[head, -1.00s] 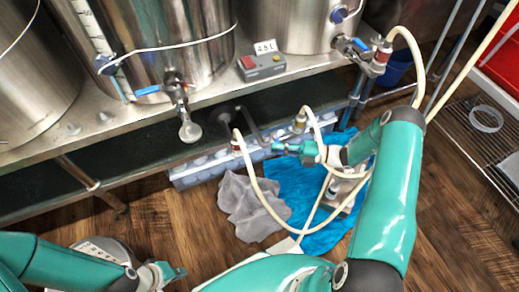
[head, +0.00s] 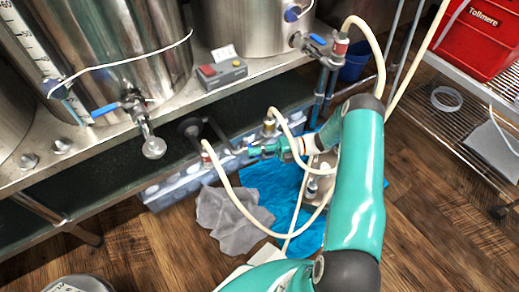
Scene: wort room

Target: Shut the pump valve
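My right gripper (head: 254,151) reaches in from the right, low by the front of the under-shelf. Its teal fingertips are beside a grey pipe section between two hose fittings, and whether they touch it is unclear. One fitting (head: 206,150) has a reddish collar and the other (head: 269,126) is brass-coloured; both carry a cream hose (head: 244,205). A dark round pump-like part (head: 190,128) sits behind them. I cannot make out a pump valve handle; the fingers may hide it. Finger opening is too small to judge. My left gripper is out of view.
Steel kettles stand above on the shelf (head: 110,128), with blue-handled valves (head: 104,110) and a grey control box (head: 222,74). Grey cloth (head: 230,218) and blue cloth (head: 265,186) lie on the wood floor (head: 425,215). A red crate (head: 487,48) stands right.

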